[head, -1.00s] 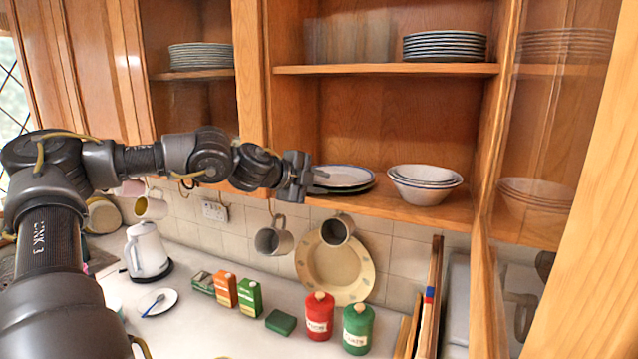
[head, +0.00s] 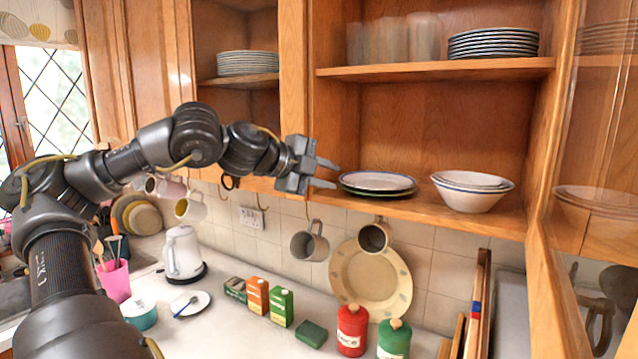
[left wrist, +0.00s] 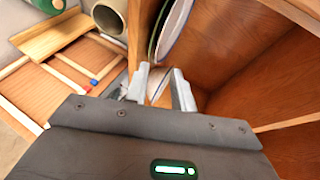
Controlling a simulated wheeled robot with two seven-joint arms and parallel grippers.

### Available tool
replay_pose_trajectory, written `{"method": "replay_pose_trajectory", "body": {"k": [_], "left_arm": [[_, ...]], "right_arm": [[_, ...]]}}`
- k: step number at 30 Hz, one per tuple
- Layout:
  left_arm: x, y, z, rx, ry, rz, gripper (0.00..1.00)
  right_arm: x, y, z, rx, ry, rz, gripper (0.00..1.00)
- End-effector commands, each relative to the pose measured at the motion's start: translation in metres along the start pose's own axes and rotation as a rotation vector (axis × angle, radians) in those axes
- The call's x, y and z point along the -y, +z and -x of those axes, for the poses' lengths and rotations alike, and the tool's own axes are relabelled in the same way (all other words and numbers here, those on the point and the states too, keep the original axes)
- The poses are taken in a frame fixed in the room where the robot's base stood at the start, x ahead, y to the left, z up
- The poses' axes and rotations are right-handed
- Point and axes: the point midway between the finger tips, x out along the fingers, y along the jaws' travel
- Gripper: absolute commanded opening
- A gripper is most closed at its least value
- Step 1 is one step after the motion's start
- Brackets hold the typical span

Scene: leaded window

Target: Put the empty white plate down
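The white plate (head: 378,180) with a blue rim lies flat and empty on the cupboard's lower shelf, on top of a dark green-rimmed plate (head: 378,192). In the left wrist view the white plate (left wrist: 177,28) shows beyond the fingertips, partly cut off by the frame. My left gripper (head: 337,175) is just left of the plate, at the shelf's front. Its two fingers are spread with a gap between them and hold nothing; the wrist view shows the same gap (left wrist: 161,86). My right gripper is not in view.
White bowls (head: 472,192) stand right of the plates on the shelf. Stacked plates (head: 492,43) and glasses (head: 408,38) are on the shelf above. An open glazed door (head: 590,170) stands at right. Mugs (head: 309,243) hang below the cupboard.

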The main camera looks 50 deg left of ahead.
Motion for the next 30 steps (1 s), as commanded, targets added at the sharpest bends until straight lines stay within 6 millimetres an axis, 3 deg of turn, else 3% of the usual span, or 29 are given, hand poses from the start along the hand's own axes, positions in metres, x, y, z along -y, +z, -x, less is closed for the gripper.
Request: {"method": "replay_pose_trajectory", "body": {"k": [9, 30], "left_arm": [[-0.001, 0.000, 0.019, 0.001, 0.000, 0.000, 0.25], [0.000, 0.000, 0.019, 0.001, 0.000, 0.000, 0.25]], "right_arm": [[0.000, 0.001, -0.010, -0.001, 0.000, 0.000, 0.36], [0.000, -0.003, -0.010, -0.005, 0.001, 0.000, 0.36]]}}
